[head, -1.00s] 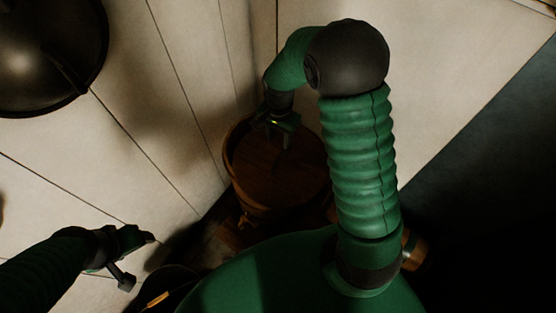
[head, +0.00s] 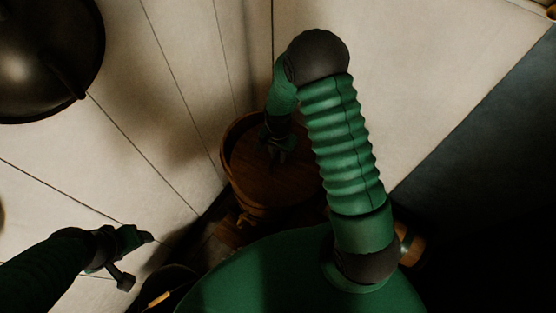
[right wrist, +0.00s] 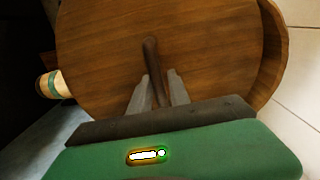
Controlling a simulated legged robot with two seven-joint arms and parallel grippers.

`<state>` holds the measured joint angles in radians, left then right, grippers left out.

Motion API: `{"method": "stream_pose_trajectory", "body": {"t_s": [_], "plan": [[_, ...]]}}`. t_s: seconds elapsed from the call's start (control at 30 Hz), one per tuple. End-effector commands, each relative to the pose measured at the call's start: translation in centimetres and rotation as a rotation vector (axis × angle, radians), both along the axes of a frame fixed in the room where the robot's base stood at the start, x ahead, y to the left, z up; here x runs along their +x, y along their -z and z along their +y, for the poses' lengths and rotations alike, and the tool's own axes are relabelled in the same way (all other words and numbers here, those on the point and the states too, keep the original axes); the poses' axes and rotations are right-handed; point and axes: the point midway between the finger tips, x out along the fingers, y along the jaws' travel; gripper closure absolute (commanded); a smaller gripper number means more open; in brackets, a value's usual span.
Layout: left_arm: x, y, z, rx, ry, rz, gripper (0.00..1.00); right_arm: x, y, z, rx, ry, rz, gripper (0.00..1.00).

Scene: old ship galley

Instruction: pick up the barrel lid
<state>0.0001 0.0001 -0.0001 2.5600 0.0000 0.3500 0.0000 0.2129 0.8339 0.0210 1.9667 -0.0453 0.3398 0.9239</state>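The barrel lid (head: 250,172) is a round brown wooden disc lying within the rim of the wooden barrel (head: 262,205). In the right wrist view the lid (right wrist: 215,55) fills the upper middle, with a dark bar-shaped handle (right wrist: 150,52) on it. My right gripper (head: 277,150) is over the lid. In the right wrist view its two fingers (right wrist: 159,78) are apart, one on each side of the handle; contact is not clear. My left gripper (head: 138,260) is open and empty at lower left, away from the barrel.
Pale plank walls (head: 180,120) stand close behind and left of the barrel. A dark round metal pan-like object (head: 45,55) hangs at upper left. A small banded wooden object (head: 411,245) is right of the barrel, partly hidden by my arm. The far right is dark.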

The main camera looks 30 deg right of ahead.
Motion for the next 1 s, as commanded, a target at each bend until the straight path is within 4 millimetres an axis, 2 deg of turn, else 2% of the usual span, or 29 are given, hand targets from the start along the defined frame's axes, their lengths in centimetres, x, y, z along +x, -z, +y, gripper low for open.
{"method": "stream_pose_trajectory", "body": {"t_s": [0.03, 0.13, 0.17, 1.0], "plan": [[0.0, 0.0, 0.0, 0.0, 0.0, 0.0, 0.35, 0.0, -0.01, -0.01, 0.0, 0.0, 0.0, 0.86], [0.0, 0.0, 0.0, 0.0, 0.0, 0.0, 0.35, 0.02, -0.01, -0.01, 0.0, 0.0, 0.0, 0.99], [0.0, 0.0, 0.0, 0.0, 0.0, 0.0, 0.35, 0.02, -0.01, -0.02, 0.0, 0.0, 0.0, 1.0], [0.0, 0.01, -0.01, 0.0, 0.0, 0.0, 0.35, 0.12, 0.0, -0.1, -0.002, 0.001, -0.001, 1.0]]}}
